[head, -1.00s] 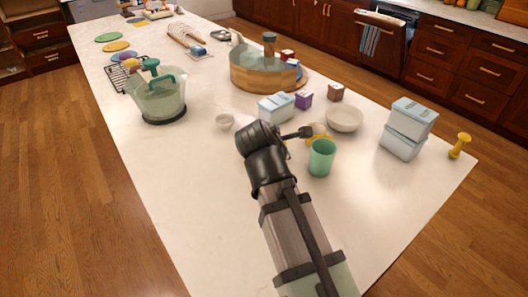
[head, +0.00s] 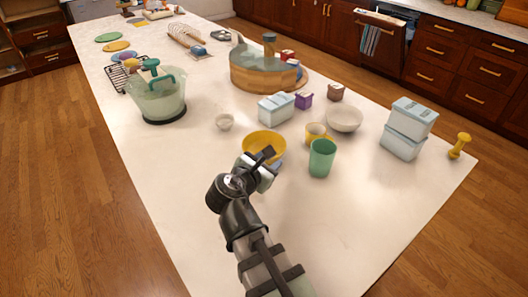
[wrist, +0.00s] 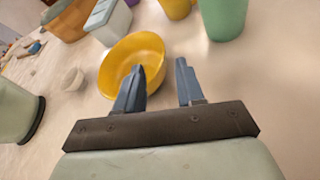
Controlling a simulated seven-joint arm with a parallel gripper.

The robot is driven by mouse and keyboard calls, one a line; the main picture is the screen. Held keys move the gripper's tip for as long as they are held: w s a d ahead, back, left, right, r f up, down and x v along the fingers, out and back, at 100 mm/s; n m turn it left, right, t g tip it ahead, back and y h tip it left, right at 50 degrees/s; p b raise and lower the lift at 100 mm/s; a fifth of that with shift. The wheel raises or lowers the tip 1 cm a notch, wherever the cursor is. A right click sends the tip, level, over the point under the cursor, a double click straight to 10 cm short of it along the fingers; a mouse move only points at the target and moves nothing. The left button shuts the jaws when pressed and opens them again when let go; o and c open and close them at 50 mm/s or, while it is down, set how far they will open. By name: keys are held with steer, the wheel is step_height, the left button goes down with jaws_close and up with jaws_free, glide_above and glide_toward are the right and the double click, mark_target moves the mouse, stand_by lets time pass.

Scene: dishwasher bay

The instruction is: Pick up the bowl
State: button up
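A yellow bowl (head: 256,142) stands upright on the pale counter, left of the yellow cup. In the wrist view the yellow bowl (wrist: 117,60) lies just beyond my gripper. My gripper (head: 273,161) is at the near right side of this bowl, with its fingers apart. In the wrist view my gripper (wrist: 160,72) is open; the left finger overlaps the bowl's right side and the right finger is outside it. I cannot tell whether a finger touches the bowl. A larger white bowl (head: 344,119) and a small white bowl (head: 224,122) stand farther back.
A green cup (head: 321,158) and a yellow cup (head: 315,132) stand close to the right. A pale box (head: 276,108) is behind the yellow bowl. Stacked boxes (head: 404,143) are at the right. The counter's left front is clear.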

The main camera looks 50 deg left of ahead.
steer(key=shift+x, duration=4)
jaws_close()
